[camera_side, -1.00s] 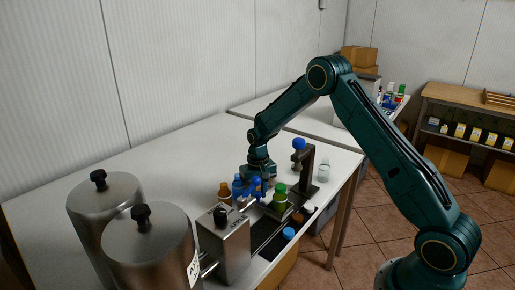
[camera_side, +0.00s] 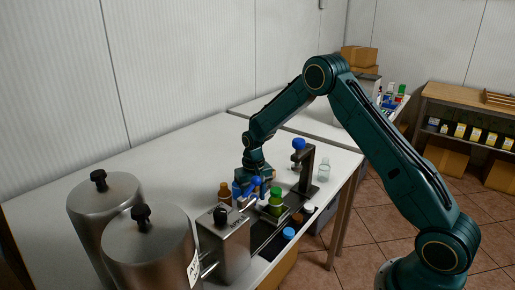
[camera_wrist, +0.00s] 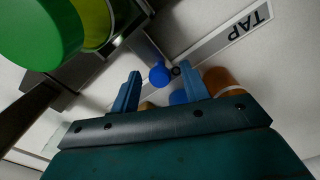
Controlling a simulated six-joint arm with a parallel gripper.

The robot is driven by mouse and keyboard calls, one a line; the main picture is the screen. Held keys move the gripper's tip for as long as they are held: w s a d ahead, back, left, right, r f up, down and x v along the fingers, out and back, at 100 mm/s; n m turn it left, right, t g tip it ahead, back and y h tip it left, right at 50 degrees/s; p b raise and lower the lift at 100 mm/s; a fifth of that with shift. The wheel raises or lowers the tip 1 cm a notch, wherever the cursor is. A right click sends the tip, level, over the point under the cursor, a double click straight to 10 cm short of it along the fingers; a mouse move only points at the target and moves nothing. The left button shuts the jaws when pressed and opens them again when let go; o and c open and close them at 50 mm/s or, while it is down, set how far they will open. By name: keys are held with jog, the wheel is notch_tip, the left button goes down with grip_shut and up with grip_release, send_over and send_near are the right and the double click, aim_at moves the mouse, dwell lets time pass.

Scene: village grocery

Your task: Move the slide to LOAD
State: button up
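The slide (camera_side: 285,214) is a dark carriage on a dark track; a green-capped bottle (camera_side: 276,203) stands on it. In the wrist view the green cap (camera_wrist: 38,32) fills the upper left. A small blue ball knob (camera_wrist: 159,74) on a thin rod lies between my fingertips in that view. A white plate lettered TAP (camera_wrist: 215,42) is beyond it. My gripper (camera_side: 251,187) is low beside the bottle, to its left; its blue fingers (camera_wrist: 159,84) are apart, with a gap on each side of the knob. No LOAD label is readable.
A steel box (camera_side: 223,245) and two steel canisters (camera_side: 148,255) stand at the near left. An orange-brown bottle (camera_side: 225,192) is left of my gripper. A dark post with a blue knob (camera_side: 298,144) and a clear jar (camera_side: 324,172) stand at right.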

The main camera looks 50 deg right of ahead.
jog(key=shift+r, duration=0.1)
jog(key=shift+r, duration=3.4)
jog(key=shift+s+a+r, duration=0.1)
jog(key=shift+r, duration=0.3)
jog(key=s+a+r+n+t, duration=0.1)
jog(key=s+a+r, duration=0.2)
jog(key=s+r, duration=0.5)
jog(key=s+a+r+n+t, duration=0.25)
jog(key=s+r, duration=0.35)
jog(key=r, duration=0.4)
jog(key=s+a+r+n+t, duration=0.1)
jog(key=s+a, duration=0.1)
jog(key=s, duration=0.7)
jog(key=s+a+r+t, duration=0.1)
jog(key=s+a, duration=0.1)
jog(key=s, duration=0.7)
jog(key=shift+s+a+r+n, duration=0.15)
jog(key=shift+s+r+n, duration=0.1)
jog(key=shift+n, duration=0.1)
